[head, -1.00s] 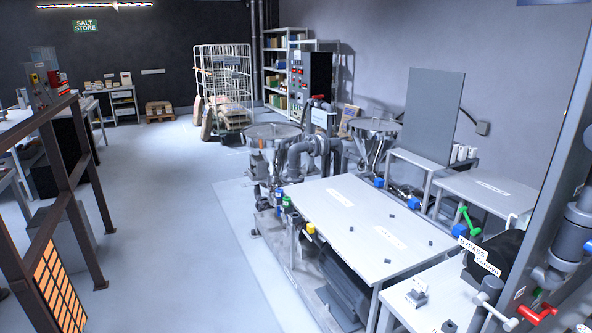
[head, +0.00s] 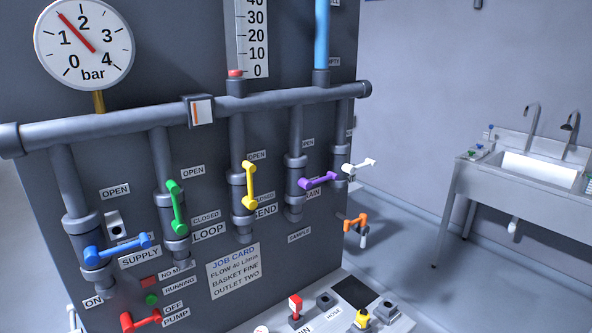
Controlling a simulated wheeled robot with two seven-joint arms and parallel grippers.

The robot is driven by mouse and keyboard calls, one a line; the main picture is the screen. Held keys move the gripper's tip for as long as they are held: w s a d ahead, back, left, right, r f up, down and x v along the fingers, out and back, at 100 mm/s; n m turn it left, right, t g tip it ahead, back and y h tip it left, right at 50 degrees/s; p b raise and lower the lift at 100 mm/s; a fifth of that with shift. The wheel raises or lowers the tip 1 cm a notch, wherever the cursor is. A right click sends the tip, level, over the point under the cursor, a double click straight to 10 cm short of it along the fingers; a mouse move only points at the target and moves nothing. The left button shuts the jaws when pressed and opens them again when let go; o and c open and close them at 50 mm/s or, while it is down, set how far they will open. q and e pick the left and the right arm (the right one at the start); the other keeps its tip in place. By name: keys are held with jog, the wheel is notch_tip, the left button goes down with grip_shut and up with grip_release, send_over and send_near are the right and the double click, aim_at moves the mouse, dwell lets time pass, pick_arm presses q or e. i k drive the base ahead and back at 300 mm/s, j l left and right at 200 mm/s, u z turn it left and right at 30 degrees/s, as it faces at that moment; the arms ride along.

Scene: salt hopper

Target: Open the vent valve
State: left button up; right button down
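No label reading "vent" is legible, so I cannot tell which valve is the vent valve. A dark panel (head: 130,300) carries several valves on pipes. The blue handle (head: 118,247) near "SUPPLY" and the purple handle (head: 318,181) near a partly hidden "...AIN" label lie across their pipes. The green handle (head: 176,206) by "LOOP" and the yellow handle (head: 250,187) by "SEND" lie along theirs. A white handle (head: 360,166) points right at the panel's right edge. An orange handle (head: 355,222) sits below it. Neither gripper is in view.
A pressure gauge (head: 84,44) reads between 1 and 2 bar, above a horizontal pipe (head: 110,122). A red handle (head: 141,320) is by "PUMP". A job card (head: 233,271) hangs low. A console with knobs (head: 355,292) juts out below. A sink (head: 540,170) stands right, with open floor between.

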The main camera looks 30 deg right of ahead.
aim_at(347, 168)
jog(key=k+l, duration=0.1)
jog(key=l, duration=0.25)
jog(key=k+l, duration=0.1)
jog(key=l, duration=0.2)
jog(key=k+l, duration=0.1)
jog(key=l, duration=0.25)
jog(key=k+l, duration=0.1)
jog(key=l, duration=0.2)
